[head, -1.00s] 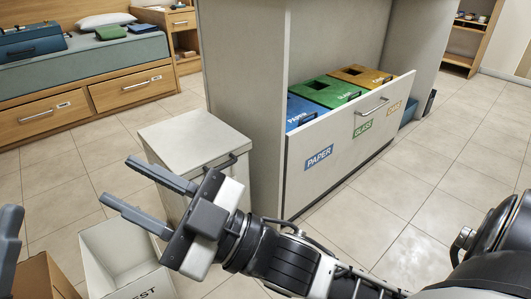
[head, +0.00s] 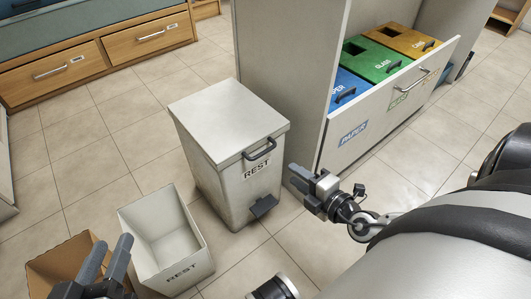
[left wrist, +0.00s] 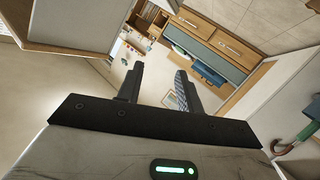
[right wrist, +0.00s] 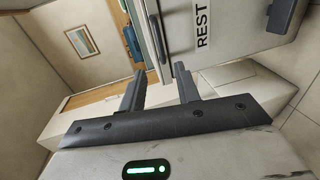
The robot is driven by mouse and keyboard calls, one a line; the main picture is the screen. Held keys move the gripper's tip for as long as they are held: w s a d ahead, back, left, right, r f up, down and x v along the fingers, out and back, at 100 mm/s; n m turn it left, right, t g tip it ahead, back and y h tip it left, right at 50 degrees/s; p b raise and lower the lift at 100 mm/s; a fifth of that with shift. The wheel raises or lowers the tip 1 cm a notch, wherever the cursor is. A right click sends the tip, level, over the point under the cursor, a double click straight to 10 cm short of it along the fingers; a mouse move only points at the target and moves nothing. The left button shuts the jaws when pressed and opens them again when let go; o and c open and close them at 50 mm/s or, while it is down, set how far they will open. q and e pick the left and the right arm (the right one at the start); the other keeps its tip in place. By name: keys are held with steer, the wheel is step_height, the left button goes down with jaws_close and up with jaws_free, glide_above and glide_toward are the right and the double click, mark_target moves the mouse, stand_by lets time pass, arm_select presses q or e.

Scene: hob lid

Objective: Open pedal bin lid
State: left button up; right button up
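The grey-white pedal bin (head: 218,165) marked REST stands on the tiles in the middle of the head view. Its lid (head: 228,118) is shut, with a dark handle (head: 260,150) at the front edge. Its dark pedal (head: 264,205) sticks out at the base. My right gripper (head: 291,176) is open and empty, right of the bin's front; I cannot tell its exact gap from the bin. The bin and its REST label also show in the right wrist view (right wrist: 240,48). My left gripper (head: 111,248) is open and empty at the lower left.
An open white box (head: 172,236), also marked REST, and a brown box (head: 58,262) stand left of the bin. A pulled-out drawer (head: 350,133) with blue, green and yellow bins is at the right. Tiled floor lies bare behind the boxes.

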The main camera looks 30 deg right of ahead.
mark_target(265, 153)
steer(key=b+x, duration=0.1)
steer(key=x, duration=1.1)
steer(key=shift+w+a, duration=0.1)
steer(key=shift+w, duration=0.05)
jaws_close()
